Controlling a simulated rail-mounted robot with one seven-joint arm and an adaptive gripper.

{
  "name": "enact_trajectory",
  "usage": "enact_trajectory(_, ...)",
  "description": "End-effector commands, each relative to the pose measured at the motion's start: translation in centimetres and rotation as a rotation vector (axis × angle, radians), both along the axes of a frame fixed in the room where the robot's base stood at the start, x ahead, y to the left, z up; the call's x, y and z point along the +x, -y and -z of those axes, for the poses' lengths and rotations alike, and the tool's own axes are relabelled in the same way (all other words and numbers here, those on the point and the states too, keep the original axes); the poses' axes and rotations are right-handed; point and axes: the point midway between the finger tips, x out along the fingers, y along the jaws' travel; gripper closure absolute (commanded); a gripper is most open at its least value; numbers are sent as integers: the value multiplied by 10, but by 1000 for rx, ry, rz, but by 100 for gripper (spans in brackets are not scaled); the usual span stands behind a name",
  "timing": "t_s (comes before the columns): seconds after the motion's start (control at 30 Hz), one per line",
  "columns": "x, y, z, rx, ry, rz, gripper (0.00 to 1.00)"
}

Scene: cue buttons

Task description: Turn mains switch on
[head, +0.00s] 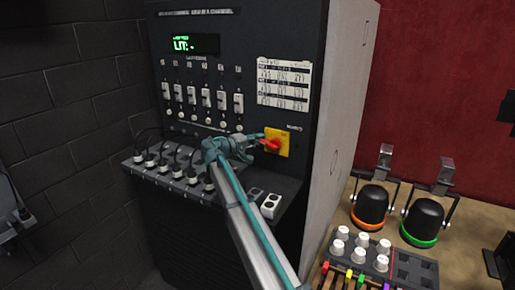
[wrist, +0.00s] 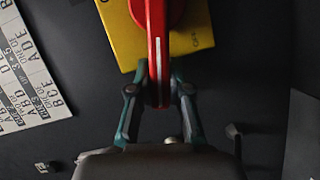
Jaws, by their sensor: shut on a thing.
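The mains switch is a red rotary handle (wrist: 158,45) on a yellow plate (wrist: 198,28), mounted on the front of a dark cabinet. In the head view the red handle (head: 271,145) sits on the yellow plate (head: 284,141) at the right side of the panel. My gripper (wrist: 158,92) is shut on the red handle, with one finger on each side of its lower end in the wrist view. It also shows in the head view (head: 262,141), reaching the handle from the left. The plate's lettering is partly hidden and hard to read.
The cabinet (head: 285,60) carries a green display (head: 195,45), a row of sliders (head: 206,98) and a label sheet (head: 284,80). Lamps (head: 371,205) stand on the table at right.

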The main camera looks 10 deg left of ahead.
Motion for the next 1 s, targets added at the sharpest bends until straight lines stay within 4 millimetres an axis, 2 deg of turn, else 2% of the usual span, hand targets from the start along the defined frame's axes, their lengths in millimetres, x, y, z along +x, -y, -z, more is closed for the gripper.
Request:
enact_trajectory(0.33, 0, 0, -1, 15, 5, 0, 100)
enact_trajectory(0.37, 0, 0, -1, 15, 5, 0, 78)
enact_trajectory(0.5, 0, 0, -1, 14, 4, 0, 56)
enact_trajectory(0.83, -1, -1, -2, 13, 5, -1, 56)
enact_trajectory(1.0, -12, -11, -3, 13, 6, -2, 56)
